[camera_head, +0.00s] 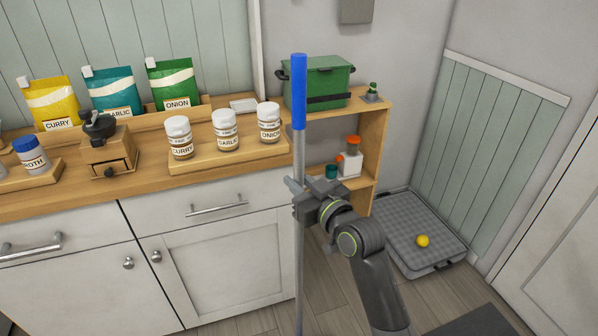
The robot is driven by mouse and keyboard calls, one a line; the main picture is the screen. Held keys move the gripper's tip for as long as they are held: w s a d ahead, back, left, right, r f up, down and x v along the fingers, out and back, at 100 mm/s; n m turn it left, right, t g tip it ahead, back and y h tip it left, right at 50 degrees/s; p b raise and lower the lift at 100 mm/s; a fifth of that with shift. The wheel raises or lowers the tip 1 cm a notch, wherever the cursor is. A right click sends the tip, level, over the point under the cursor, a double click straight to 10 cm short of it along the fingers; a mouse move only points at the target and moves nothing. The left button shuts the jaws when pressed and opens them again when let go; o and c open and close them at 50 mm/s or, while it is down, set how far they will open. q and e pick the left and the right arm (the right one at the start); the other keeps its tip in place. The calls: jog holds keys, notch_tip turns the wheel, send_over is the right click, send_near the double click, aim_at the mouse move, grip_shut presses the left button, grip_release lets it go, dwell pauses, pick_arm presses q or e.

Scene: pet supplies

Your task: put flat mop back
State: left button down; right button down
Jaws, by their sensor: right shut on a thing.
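The flat mop (299,92) stands near upright in front of the counter's right end, with a blue grip at the top and a grey pole below. Its lower end and mop head are out of view below the picture. My right gripper (298,192) is shut around the pole, below the blue grip. My left gripper is not in view.
The wooden counter (60,198) holds spice jars, pouches and a grinder. A wooden shelf (378,108) with a green box (318,84) stands right of the counter. A grey pet mat (395,222) with a yellow ball (422,241) lies on the floor at right.

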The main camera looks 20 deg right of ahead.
jog(key=shift+r, duration=0.1)
jog(key=c, duration=1.3)
grip_release()
jog(key=shift+s, duration=0.1)
jog(key=shift+o, duration=0.2)
jog(key=shift+s, duration=0.1)
jog(key=v, duration=1.1)
jog(key=shift+s+b, duration=0.35)
jog(key=shift+s, duration=0.05)
jog(key=shift+d, duration=0.1)
